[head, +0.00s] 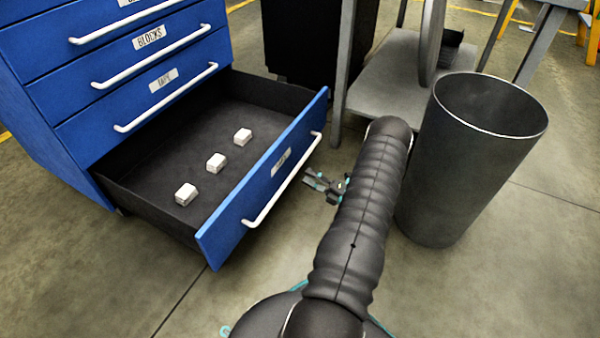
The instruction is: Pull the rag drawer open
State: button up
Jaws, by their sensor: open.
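A blue cabinet (60,95) stands at the left with several drawers, each with a white bar handle. Its lowest visible drawer (222,238) is pulled well out, and its label is too small to read for sure. Inside lie three small white blocks, the nearest one (186,194) toward the front left. The drawer's white handle (283,180) runs along its front. My gripper (312,180) is open just right of the handle, near its upper part, and appears apart from it. My arm hides part of the gripper.
A dark grey bin (445,185) stands close to the right of my arm. A grey stand (385,90) with legs is behind it. The drawers above, labelled BLOCKS (149,37) and TAPE (163,81), are shut. The floor in front of the open drawer is clear.

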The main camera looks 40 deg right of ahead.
jog(key=v, duration=0.6)
jog(key=shift+s, duration=0.1)
dwell(0.5)
